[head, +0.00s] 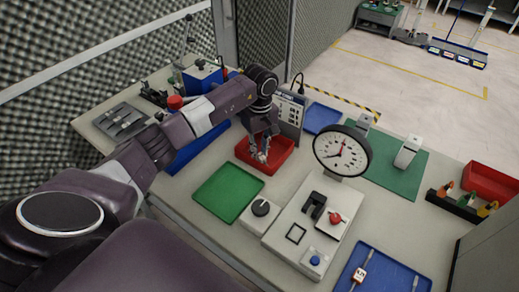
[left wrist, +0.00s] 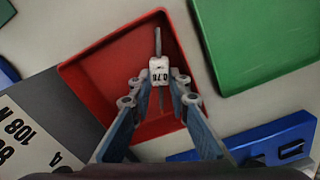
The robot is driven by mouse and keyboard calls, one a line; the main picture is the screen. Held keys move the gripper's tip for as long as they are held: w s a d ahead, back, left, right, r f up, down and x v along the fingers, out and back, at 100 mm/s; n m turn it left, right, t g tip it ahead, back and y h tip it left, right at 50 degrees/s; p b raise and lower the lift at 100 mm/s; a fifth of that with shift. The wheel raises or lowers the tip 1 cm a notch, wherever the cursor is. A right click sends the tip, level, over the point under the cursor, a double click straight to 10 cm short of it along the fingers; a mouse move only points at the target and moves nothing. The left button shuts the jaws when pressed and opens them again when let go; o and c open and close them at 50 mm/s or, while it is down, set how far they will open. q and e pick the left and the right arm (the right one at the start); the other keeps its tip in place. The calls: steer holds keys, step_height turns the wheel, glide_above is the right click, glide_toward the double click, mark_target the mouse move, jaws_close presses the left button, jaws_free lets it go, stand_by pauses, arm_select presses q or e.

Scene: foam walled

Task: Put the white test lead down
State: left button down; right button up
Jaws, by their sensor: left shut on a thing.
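My left gripper (head: 262,152) is over the red tray (head: 284,157) in the head view, fingers pointing down. In the left wrist view the left gripper (left wrist: 159,98) is shut on the white test lead (left wrist: 159,68), a small white block with black marking and thin metal ends. The lead is over the floor of the red tray (left wrist: 95,75), between the fingers. I cannot tell whether it touches the floor. In the head view the lead is small and mostly hidden by the fingers. My right gripper is not in view.
A green tray (head: 228,192) lies next to the red one, in front of it. A grey labelled box (head: 290,112) stands right behind the gripper. A round dial gauge (head: 342,150) stands to the right. A blue tray (head: 388,270) with similar small parts is at front right.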

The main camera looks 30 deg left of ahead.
mark_target(260, 154)
arm_select(q)
steer(key=shift+f, duration=0.1)
steer(key=c, duration=2.1)
jaws_free()
steer(key=shift+r, duration=0.2)
steer(key=shift+r+b, duration=0.3)
steer(key=shift+r, duration=0.05)
step_height(260, 154, up, 11)
steer(key=b, duration=0.3)
